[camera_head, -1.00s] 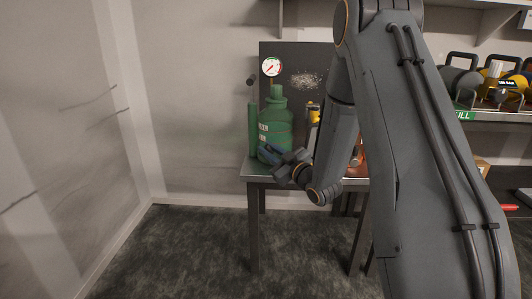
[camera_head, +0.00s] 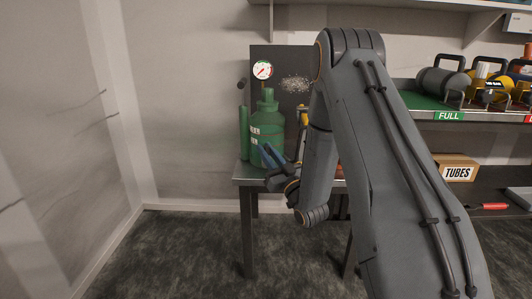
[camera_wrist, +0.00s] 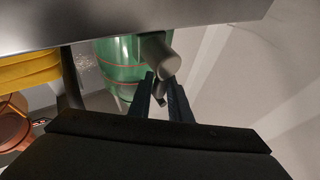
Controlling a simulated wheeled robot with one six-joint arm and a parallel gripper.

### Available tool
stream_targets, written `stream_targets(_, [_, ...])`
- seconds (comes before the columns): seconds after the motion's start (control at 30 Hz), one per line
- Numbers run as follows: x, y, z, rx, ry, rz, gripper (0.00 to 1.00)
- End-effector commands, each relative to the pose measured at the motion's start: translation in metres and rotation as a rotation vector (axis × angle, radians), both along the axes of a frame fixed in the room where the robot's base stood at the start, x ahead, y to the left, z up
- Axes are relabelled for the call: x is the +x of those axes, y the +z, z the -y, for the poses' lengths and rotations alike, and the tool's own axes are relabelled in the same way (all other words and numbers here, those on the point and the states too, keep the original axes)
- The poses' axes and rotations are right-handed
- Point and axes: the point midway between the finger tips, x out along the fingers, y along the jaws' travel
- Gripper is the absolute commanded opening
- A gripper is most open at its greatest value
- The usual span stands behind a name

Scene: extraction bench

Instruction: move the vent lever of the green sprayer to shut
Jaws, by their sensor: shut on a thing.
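The green sprayer (camera_head: 267,128) stands upright on the left part of the bench, a dark green bottle with a narrow neck. It shows partly in the wrist view (camera_wrist: 118,60), with thin red lines around its body. A grey cylindrical fitting (camera_wrist: 160,57) stands out from its side. My gripper (camera_head: 268,152) is low in front of the sprayer, its blue fingers pointing up and left. In the wrist view the two fingers (camera_wrist: 161,92) are closed about a small dark grey piece below the fitting, seemingly the vent lever (camera_wrist: 160,99). The lever's exact angle is mostly hidden.
The metal bench (camera_head: 246,180) has a dark back panel with a round gauge (camera_head: 263,70). A yellow item (camera_head: 303,115) is behind my arm. A shelf at right holds canisters (camera_head: 443,82) above a TUBES box (camera_head: 456,170). The floor left of the bench is clear.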

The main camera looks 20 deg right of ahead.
Motion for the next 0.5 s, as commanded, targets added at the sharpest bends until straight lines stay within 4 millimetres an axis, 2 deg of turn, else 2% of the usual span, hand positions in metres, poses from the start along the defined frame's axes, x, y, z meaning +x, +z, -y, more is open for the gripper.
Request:
stream_targets(0.3, [-0.0002, -0.0001, 0.0012, 0.002, -0.002, 0.000, 0.00])
stream_targets(0.33, [-0.0002, -0.0001, 0.0012, 0.002, -0.002, 0.000, 0.21])
stream_targets(0.43, [-0.0001, -0.0001, 0.0011, 0.002, -0.002, 0.000, 0.36])
stream_targets(0.5, [-0.0001, 0.0000, 0.0009, 0.002, -0.001, 0.000, 0.36])
